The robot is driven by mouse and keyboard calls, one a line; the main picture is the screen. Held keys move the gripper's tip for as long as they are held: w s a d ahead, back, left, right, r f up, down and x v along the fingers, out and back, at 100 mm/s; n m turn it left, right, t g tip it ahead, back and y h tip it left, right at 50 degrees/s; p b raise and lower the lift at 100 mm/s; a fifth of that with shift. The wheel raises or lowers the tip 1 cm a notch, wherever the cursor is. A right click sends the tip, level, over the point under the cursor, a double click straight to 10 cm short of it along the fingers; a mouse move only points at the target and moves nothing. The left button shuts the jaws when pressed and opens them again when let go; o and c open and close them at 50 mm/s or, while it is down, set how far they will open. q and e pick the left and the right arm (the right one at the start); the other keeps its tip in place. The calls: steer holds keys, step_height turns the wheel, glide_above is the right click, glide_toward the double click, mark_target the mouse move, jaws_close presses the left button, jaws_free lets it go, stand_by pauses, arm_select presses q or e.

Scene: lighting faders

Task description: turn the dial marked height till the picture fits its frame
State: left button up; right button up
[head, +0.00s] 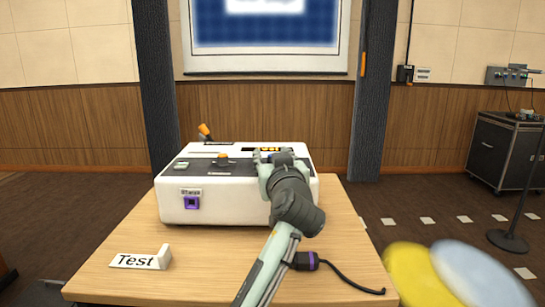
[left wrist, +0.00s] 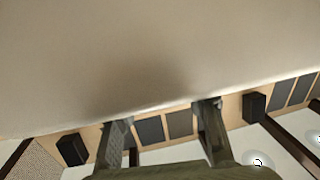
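A white console (head: 235,212) with a dark top panel stands on the wooden table. A small dark knob with an orange top (head: 223,157) sits on the panel; the label below it is too small to read, so I cannot tell which dial is marked height. The blue picture (head: 262,32) on the wall screen is blurred and cut off at the top of the view. My left gripper (head: 275,157) is over the console's right part and hides some of it. In the left wrist view its fingers (left wrist: 164,125) are apart and empty, close to a pale surface. My right gripper is not seen.
An orange-tipped lever (head: 205,131) rises at the console's back left. A "Test" sign (head: 142,258) and a black cable with a purple plug (head: 307,261) lie on the table (head: 205,275). Blurred yellow and pale blue shapes (head: 445,275) fill the lower right. A black case (head: 503,150) stands at right.

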arm_select(q)
steer(key=s+d, duration=0.1)
steer(key=s, duration=0.6)
steer(key=shift+s, duration=0.2)
steer(key=shift+d, duration=0.1)
